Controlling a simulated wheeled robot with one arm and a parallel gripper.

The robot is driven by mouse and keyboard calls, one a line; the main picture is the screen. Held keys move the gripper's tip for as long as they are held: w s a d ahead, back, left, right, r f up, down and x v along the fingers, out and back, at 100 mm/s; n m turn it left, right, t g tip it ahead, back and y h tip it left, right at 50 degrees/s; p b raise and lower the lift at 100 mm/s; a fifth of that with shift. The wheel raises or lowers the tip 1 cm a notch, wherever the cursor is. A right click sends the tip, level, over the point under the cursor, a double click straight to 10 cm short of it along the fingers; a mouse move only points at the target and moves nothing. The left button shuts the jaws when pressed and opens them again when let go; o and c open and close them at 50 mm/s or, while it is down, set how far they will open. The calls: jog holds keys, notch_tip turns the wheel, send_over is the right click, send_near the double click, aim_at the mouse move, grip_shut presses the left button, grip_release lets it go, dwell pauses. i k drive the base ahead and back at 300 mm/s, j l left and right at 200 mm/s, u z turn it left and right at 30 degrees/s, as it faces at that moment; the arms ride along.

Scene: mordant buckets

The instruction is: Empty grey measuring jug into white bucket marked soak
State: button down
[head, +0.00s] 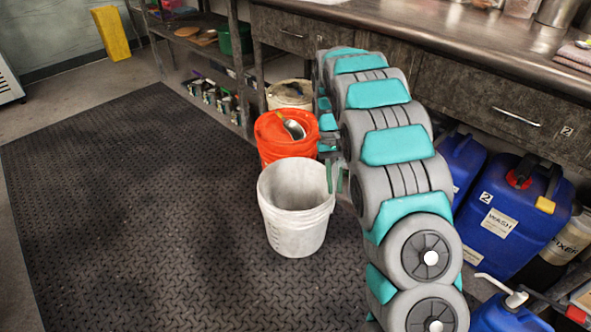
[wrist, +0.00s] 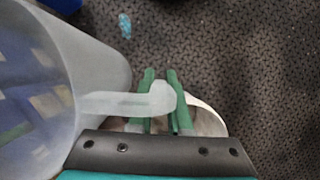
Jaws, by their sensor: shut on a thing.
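A grey translucent measuring jug (wrist: 95,65) fills the left of the wrist view. Its handle (wrist: 125,102) reaches right, to the green fingers of my gripper (wrist: 160,76), which is shut on it. In the head view the jug is hidden behind my arm; the green fingers (head: 335,178) show at the right rim of an open white bucket (head: 298,236). This bucket stands upright on the mat, and no soak mark is readable on it. Part of a white rim (wrist: 208,106) shows below the fingers in the wrist view. I cannot tell what the jug holds.
A red-orange bucket (head: 272,150) with a metal scoop (head: 292,128) on top stands behind the white one. Another pale bucket (head: 290,88) is farther back. Blue jerrycans (head: 513,232) stand under the counter (head: 450,45) at right. The dark mat (head: 130,220) is clear at left.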

aim_at(296, 204)
jog(key=i+j+z, duration=0.15)
jog(key=j, duration=0.2)
jog(key=i+j+z, duration=0.15)
jog(key=j, duration=0.25)
jog(key=j+z, duration=0.15)
jog(key=j, duration=0.2)
jog(key=i+j+z, duration=0.15)
jog(key=j, duration=0.3)
